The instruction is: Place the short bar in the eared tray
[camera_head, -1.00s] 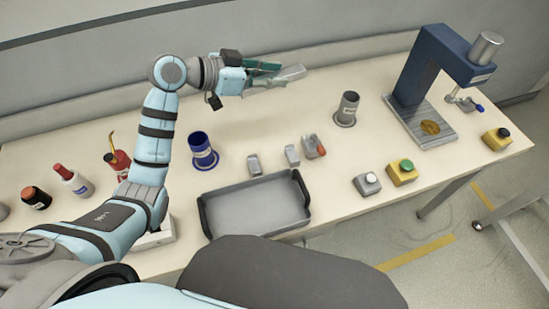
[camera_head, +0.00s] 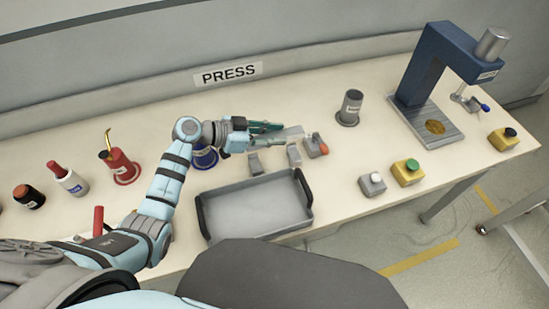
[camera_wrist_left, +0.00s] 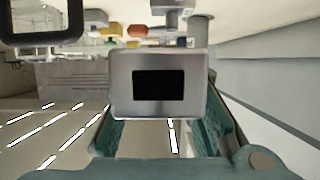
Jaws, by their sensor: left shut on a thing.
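My left gripper (camera_head: 279,133) is shut on the short bar (camera_head: 293,131), a light grey metal piece. In the left wrist view the bar (camera_wrist_left: 158,64) shows its end face, with a dark rectangular opening, between the teal fingers. The gripper holds it behind the tray, over the area of the small grey blocks; its height above the table is hard to judge. The eared tray (camera_head: 232,228) is grey and shallow, with a dark upright handle at each end. It looks empty. My right gripper is not in view.
Grey blocks (camera_head: 254,163) and a red-knobbed clamp (camera_head: 316,147) stand behind the tray. A blue cup (camera_head: 205,160) is partly behind my arm. Button boxes (camera_head: 407,172), a grey cup (camera_head: 350,107) and the blue press (camera_head: 432,70) are to the right.

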